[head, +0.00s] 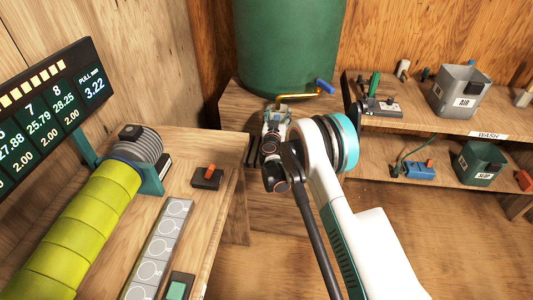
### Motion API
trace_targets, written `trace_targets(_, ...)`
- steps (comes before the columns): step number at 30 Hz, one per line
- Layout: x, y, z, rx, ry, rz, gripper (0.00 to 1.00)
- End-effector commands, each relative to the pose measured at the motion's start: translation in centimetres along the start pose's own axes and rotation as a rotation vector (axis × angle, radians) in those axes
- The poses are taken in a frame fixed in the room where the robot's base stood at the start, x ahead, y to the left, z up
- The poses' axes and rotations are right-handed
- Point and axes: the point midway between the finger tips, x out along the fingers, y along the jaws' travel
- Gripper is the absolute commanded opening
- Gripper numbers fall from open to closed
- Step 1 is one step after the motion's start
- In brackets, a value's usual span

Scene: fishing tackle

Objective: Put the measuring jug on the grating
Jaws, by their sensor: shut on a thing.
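My gripper (275,118) is in front of the green tank, above the wooden stand. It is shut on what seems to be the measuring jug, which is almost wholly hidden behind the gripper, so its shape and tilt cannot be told. The grating (252,150) shows as a few dark bars just left of my gripper, on the stand. The rest of it is hidden by the gripper and arm. I cannot tell whether the held thing touches the grating.
A brass tap with a blue handle (325,87) is close above my gripper, by the green tank (290,45). A bench (215,205) with a yellow-green roll (80,230) is at left. Shelves at right hold a grey AIR bin (452,92) and a green bin (478,165).

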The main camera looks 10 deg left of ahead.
Motion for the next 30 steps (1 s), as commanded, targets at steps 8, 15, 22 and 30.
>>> trace_targets(8,0.3,0.5,1.1,0.0,0.0,0.004,0.2)
trace_targets(15,0.3,0.5,5.0,0.0,0.0,0.004,0.2)
trace_targets(22,0.3,0.5,7.4,0.0,0.0,0.004,0.2)
trace_targets(30,0.3,0.5,8.9,0.0,0.0,0.004,0.2)
